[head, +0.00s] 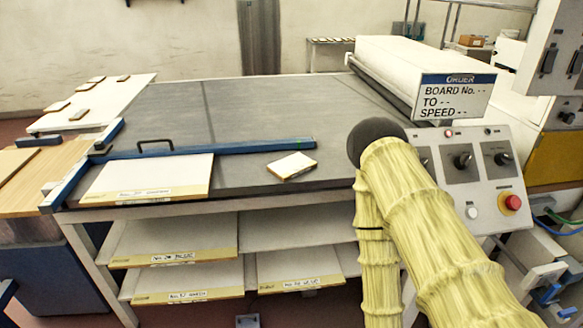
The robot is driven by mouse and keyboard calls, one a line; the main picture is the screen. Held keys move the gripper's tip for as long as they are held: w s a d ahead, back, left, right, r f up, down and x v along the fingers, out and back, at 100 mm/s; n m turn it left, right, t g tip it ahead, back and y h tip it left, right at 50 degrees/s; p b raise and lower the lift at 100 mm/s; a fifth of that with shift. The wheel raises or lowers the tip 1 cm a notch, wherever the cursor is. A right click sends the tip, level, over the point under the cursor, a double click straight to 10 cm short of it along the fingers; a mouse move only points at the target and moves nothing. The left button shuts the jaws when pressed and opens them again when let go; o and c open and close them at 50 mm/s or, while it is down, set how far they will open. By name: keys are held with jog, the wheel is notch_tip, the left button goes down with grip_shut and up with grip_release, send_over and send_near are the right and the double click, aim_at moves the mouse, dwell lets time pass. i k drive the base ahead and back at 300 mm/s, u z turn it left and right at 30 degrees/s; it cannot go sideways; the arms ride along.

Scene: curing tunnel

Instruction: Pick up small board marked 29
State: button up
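A small cream board (291,164) with a yellowish front edge lies alone on the dark belt, left of my arm. The writing on its edge is too small to read, so I cannot tell whether it is 29. Several other small boards (80,114) lie on the white table at the far left, their marks not visible. My arm, in a pale yellow sleeve, rises at the right with a dark rounded part at its top. I cannot make out gripper fingers anywhere in the view.
A blue bar (230,147) crosses the belt (250,110) behind a large white board (150,177). Larger labelled boards (180,250) fill shelves below. A control panel (475,170) with a red stop button and an order sign (455,97) stand right.

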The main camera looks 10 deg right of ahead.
aim_at(290, 166)
jog(key=u, duration=0.45)
jog(key=i, duration=0.85)
jog(key=z, duration=0.5)
